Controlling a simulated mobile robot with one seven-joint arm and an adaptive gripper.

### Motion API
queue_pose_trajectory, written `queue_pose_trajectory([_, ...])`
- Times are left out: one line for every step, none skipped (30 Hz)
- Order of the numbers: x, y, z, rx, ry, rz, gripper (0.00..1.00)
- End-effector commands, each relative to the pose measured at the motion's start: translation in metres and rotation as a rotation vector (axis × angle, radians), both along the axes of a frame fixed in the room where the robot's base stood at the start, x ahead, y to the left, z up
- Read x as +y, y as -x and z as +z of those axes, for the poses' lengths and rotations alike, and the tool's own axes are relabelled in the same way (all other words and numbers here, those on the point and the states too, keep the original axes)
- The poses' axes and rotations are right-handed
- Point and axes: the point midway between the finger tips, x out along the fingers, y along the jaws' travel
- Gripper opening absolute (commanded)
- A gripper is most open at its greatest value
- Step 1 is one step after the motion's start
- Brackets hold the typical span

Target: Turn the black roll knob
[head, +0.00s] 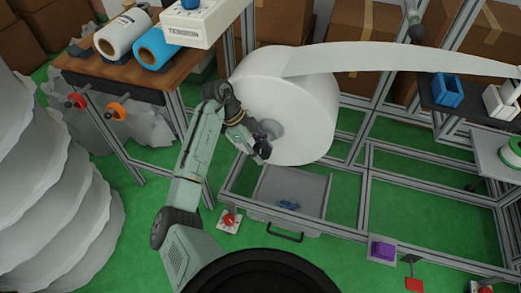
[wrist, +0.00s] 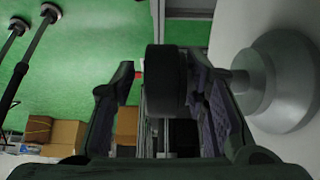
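The black roll knob (wrist: 166,78) is a dark cylinder in the middle of the wrist view. A grey metal hub (wrist: 278,80) lies just to its right, against the white roll. My gripper (wrist: 160,100) is open, with one finger on each side of the knob. A gap shows at the left finger; the right finger is very close, and I cannot tell whether it touches. In the head view, my gripper (head: 262,145) is in front of the large white roll (head: 300,105), near its hub. The knob cannot be told apart from the dark fingers there.
Metal frame rails surround the roll, with a grey bin (head: 290,190) below it. A white strip (head: 400,58) runs right from the roll. A wooden table (head: 90,72) with smaller rolls stands at left.

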Motion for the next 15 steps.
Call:
queue_pose_trajectory([0.0,0.0,0.0,-0.001,-0.001,0.001,0.42])
queue_pose_trajectory([0.0,0.0,0.0,-0.001,-0.001,0.001,0.42])
queue_pose_trajectory([0.0,-0.001,0.001,-0.002,0.0,0.0,0.42])
queue_pose_trajectory([0.0,-0.001,0.001,-0.002,0.0,0.0,0.42])
queue_pose_trajectory([0.0,-0.001,0.001,-0.003,0.0,0.001,0.42])
queue_pose_trajectory([0.0,-0.001,0.001,-0.003,0.0,0.001,0.42])
queue_pose_trajectory([0.0,-0.001,0.002,-0.003,0.0,0.001,0.42])
queue_pose_trajectory([0.001,-0.001,0.003,-0.004,-0.001,0.001,0.42])
queue_pose_trajectory([0.002,-0.002,0.005,-0.004,-0.001,0.001,0.42])
queue_pose_trajectory([0.004,-0.003,0.007,-0.005,0.0,0.002,0.42])
queue_pose_trajectory([0.005,-0.003,0.01,-0.005,0.0,0.002,0.42])
queue_pose_trajectory([0.008,-0.004,0.015,-0.005,-0.001,0.002,0.42])
queue_pose_trajectory([0.011,-0.005,0.02,-0.005,-0.001,0.002,0.42])
queue_pose_trajectory([0.014,-0.006,0.025,-0.006,-0.001,0.002,0.42])
queue_pose_trajectory([0.018,-0.008,0.032,-0.007,-0.002,0.002,0.42])
